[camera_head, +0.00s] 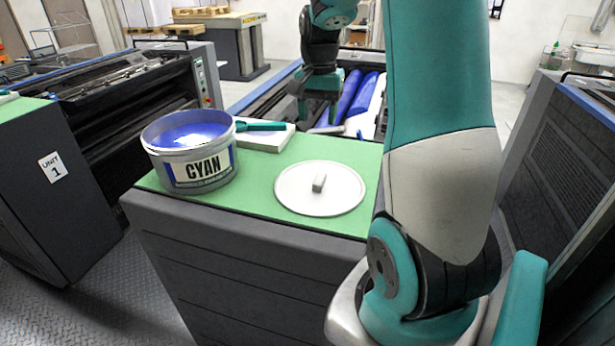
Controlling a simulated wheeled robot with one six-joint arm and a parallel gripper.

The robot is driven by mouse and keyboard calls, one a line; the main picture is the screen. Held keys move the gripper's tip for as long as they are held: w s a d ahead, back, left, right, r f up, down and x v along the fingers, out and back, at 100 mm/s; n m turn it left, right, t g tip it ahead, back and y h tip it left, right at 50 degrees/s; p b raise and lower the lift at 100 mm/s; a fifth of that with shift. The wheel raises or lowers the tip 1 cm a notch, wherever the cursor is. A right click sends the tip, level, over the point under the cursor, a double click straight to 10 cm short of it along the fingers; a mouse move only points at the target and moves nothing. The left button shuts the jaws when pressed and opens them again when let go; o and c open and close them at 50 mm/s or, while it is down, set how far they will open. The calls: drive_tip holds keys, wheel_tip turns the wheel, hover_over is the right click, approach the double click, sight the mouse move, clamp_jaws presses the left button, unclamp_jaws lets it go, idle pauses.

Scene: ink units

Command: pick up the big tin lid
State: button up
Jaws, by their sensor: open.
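The big tin lid (298,195) is a flat, pale grey disc with a small block-shaped handle (319,182) in its middle. It lies on the green top of the cabinet, near the front edge. The open ink tin labelled CYAN (205,172) stands to its left, full of blue ink. My gripper (318,112) is open and empty, fingers pointing down. It is above and beyond the lid in the picture, apart from it.
A white block (264,140) with a teal-handled tool (262,126) on it lies behind the tin. Blue rollers (362,95) of a press show behind the cabinet. A dark cabinet marked UNIT 1 (52,190) stands at left. The green top (255,190) is bare around the lid.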

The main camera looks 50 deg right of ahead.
drive_tip(key=p, duration=0.3)
hover_over(320, 178)
wheel_tip(320, 178, down, 12)
drive_tip(key=shift+w+a+f, duration=0.1)
drive_tip(key=shift+w+a, duration=0.05)
drive_tip(key=shift+f+p, duration=1.15)
drive_tip(key=shift+f, duration=1.45)
clamp_jaws()
